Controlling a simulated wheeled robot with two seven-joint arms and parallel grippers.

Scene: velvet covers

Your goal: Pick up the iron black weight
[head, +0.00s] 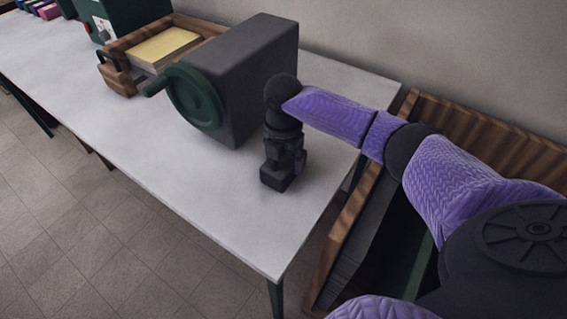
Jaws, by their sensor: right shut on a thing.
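My right gripper (283,160) points down over the right part of the grey-white table (220,205). It is shut on a small dark block, which I take to be the iron black weight (275,182). The block shows just under the fingers; the gripper and the weight are both near black, so the line between them is hard to make out. I cannot tell whether the weight touches the table top. My left gripper is not in view.
A large dark box with a green hand wheel (197,97) stands just left of my right gripper. Behind it is a wooden tray (117,78) holding a yellowish stack (163,47). A wooden crate (340,235) stands right of the table. The table's front is clear.

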